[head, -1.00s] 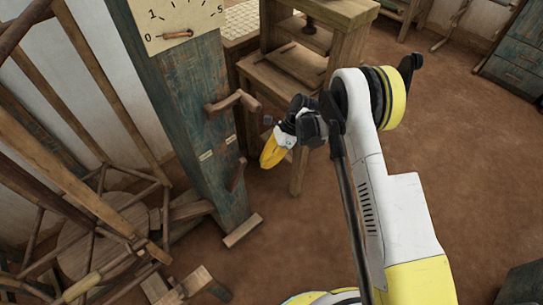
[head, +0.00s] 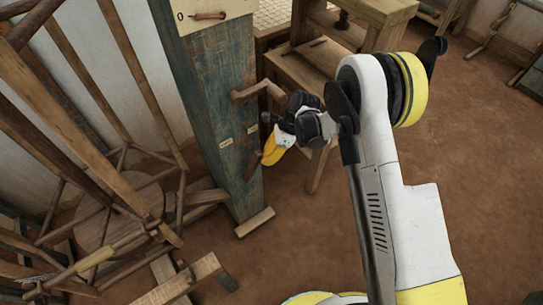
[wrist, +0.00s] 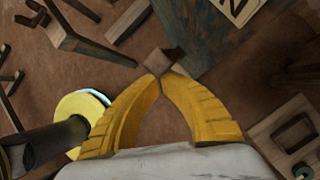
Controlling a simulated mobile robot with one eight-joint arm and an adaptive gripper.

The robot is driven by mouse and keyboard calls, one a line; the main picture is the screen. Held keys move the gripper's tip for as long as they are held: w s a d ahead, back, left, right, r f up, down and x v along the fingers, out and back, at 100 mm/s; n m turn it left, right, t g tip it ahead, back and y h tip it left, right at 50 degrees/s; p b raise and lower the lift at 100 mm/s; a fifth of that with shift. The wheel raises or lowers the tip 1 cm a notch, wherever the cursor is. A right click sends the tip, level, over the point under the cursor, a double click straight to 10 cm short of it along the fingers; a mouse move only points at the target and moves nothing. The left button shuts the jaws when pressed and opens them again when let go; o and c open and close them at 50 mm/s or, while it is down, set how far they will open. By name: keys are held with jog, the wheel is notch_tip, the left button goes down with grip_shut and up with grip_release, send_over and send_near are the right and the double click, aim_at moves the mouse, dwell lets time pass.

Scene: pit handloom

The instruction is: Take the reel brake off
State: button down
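A blue-green wooden post (head: 215,110) stands left of my gripper in the head view. An upper wooden lever (head: 257,91) sticks out from it, and a lower lever (head: 254,168) sits beneath. Two small labels are too small to read, so I cannot tell which lever is the reel brake. My gripper (head: 267,162) has its yellow fingers pointing down beside the lower lever. In the wrist view the fingertips (wrist: 164,76) meet, and a brown wooden piece (wrist: 161,60) lies right at them. I see nothing clearly held between them; contact is unclear.
A dial plate (head: 213,12) with a wooden pointer near 0 tops the post. Leaning poles and a round wooden stool (head: 120,215) crowd the left. A wooden bench (head: 318,60) stands behind my gripper. The brown floor (head: 470,150) at right is open.

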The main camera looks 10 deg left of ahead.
jog(key=shift+s+a+r, duration=0.25)
jog(key=shift+s+a, duration=0.3)
jog(key=shift+s, duration=0.15)
jog(key=w+d+r, duration=0.4)
jog(key=w+d, duration=0.4)
jog(key=d, duration=0.4)
jog(key=shift+r, duration=0.2)
